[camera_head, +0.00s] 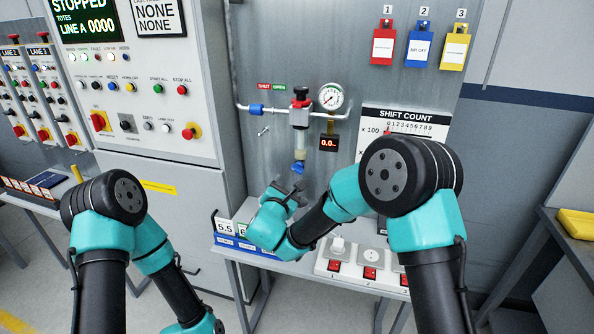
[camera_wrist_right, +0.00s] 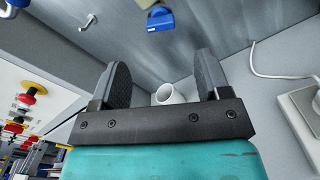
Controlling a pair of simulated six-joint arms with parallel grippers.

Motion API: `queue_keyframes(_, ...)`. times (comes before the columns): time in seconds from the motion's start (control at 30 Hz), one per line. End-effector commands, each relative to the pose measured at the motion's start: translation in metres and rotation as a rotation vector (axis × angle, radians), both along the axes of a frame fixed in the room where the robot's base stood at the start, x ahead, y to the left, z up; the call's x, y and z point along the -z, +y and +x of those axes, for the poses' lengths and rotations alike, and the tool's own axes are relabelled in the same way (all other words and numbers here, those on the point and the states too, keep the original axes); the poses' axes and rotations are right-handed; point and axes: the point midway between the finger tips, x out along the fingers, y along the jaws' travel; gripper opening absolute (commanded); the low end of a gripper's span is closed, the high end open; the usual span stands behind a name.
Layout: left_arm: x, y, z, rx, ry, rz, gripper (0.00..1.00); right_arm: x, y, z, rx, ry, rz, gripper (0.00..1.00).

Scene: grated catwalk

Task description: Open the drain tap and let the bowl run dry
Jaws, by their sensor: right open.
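The clear bowl (camera_head: 299,153) hangs under the white filter body on the metal panel. The blue drain tap (camera_head: 299,168) sits at its lower end. In the right wrist view the blue tap (camera_wrist_right: 160,20) shows near the top edge, beyond the fingertips. My right gripper (camera_head: 285,188) is just below and left of the tap, apart from it. In the right wrist view its two fingers (camera_wrist_right: 160,75) stand wide apart with nothing gripped. Whether liquid is in the bowl is too small to tell. My left gripper is out of view; only its arm shows.
A blue valve (camera_head: 256,110) sits on the left pipe under a shut/open label. A red-and-black knob (camera_head: 301,97), gauge (camera_head: 331,96) and display reading 0.0 (camera_head: 328,143) are close by. A white cup (camera_wrist_right: 168,94) stands beyond the fingers. A socket strip (camera_head: 365,264) lies right on the bench.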

Motion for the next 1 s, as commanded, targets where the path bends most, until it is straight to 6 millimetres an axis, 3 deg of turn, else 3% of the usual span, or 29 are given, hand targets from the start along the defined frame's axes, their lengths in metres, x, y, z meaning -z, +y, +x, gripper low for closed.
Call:
queue_keyframes(0.4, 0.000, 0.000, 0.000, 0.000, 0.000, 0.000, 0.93, 0.000, -0.020, 0.069, 0.003, -0.001, 0.001, 0.70)
queue_keyframes(0.6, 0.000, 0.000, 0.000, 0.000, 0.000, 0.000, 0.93, 0.000, -0.027, 0.094, 0.000, 0.000, 0.000, 0.70)
queue_keyframes(1.0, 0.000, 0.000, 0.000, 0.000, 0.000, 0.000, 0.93, 0.000, -0.029, 0.103, -0.001, 0.001, -0.001, 0.70)
